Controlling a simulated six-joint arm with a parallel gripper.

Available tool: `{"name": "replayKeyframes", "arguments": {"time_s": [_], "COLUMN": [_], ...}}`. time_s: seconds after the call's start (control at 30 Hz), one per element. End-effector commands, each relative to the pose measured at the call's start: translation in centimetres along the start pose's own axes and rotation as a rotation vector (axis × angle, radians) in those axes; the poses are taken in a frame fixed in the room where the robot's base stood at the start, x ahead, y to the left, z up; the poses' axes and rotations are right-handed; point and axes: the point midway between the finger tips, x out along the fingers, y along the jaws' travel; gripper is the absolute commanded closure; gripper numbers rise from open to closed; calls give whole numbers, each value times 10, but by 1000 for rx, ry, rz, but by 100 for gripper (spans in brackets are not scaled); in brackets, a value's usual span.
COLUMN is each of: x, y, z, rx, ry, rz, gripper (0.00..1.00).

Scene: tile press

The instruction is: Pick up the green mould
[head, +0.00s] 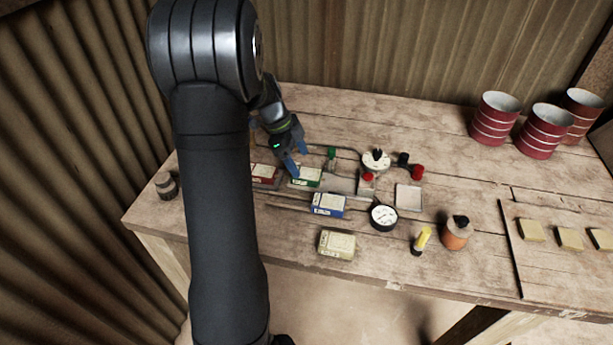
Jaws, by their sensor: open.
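My gripper (298,165) has blue fingers, spread open and empty, just behind and to the left of the green mould. The near fingertip overlaps the mould's left end in the picture; I cannot tell whether it touches. A red mould (265,171) lies to the left, partly hidden by my arm. A blue mould (328,204) and a cream mould (337,244) lie nearer the front edge.
A fixture with a round white gauge (383,217), a white dial (375,161) and red knobs (417,172) stands right of the moulds. An orange pot (456,233) and a yellow-capped item (422,240) stand near the front. Red-striped cans (495,118) stand back right.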

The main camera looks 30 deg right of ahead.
Motion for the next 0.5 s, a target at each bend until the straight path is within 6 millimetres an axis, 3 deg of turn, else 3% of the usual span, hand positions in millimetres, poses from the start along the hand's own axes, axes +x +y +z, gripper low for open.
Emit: {"name": "replayKeyframes", "arguments": {"time_s": [0.33, 0.5], "x": [44, 52], "y": [-5, -5], "z": [2, 2], "rx": [0, 0], "ry": [2, 1], "rz": [1, -1], "gripper": [25, 25]}}
